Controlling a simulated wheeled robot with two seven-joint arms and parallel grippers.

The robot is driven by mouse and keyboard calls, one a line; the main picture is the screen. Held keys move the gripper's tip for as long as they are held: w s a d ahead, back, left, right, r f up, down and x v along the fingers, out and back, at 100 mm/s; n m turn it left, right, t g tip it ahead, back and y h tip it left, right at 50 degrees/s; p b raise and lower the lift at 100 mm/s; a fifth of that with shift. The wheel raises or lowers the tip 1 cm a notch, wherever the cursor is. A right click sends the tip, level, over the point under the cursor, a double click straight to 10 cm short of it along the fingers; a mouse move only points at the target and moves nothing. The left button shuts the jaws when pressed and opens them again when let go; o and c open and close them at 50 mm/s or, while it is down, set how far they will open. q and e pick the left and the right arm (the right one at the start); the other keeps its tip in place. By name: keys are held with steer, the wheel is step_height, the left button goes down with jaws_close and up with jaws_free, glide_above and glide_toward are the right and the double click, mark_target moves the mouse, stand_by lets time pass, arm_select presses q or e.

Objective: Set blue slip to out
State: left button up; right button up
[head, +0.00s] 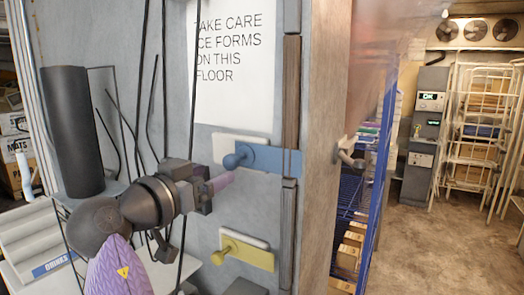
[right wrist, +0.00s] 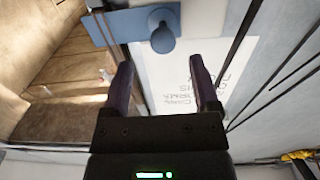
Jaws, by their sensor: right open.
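The blue slip (head: 278,161) is a flat blue bar with a round knob, set across the grey wall panel below a printed sign. Its right end reaches over the dark vertical strip. My right gripper (head: 220,183) is open and empty, its fingertips just below and left of the knob in the head view. In the right wrist view the blue slip (right wrist: 130,22) is at the top, with the knob just beyond the gap between the open fingers (right wrist: 162,65). The fingers appear apart from the knob. My left gripper is not in view.
A similar yellow slip (head: 250,256) sits lower on the panel. Dark upright rods (head: 164,75) stand near my right arm. A wall edge with a metal handle (head: 350,153) is to the right. Blue shelving (head: 365,170) and open floor (head: 430,235) lie beyond.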

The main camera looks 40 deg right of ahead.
mark_target(227, 164)
steer(key=shift+w+r, duration=0.1)
steer(key=shift+r, duration=0.05)
steer(key=shift+w+d+r+p, duration=0.15)
steer(key=shift+d+r+p, duration=0.05)
steer(key=shift+d+p, duration=0.3)
steer(key=shift+w+d+r+p, duration=0.15)
steer(key=shift+d+p, duration=0.2)
steer(key=shift+p, duration=0.15)
steer(key=p+x, duration=0.2)
steer(key=x, duration=0.3)
steer(key=shift+w+d+f, duration=0.2)
steer(key=shift+d, duration=0.1)
steer(key=shift+w+d, duration=0.1)
steer(key=shift+d, duration=0.2)
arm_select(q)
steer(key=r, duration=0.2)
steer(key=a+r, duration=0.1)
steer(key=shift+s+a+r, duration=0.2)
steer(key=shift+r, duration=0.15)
arm_select(e)
steer(key=shift+f, duration=0.1)
steer(key=shift+c, duration=1)
jaws_close()
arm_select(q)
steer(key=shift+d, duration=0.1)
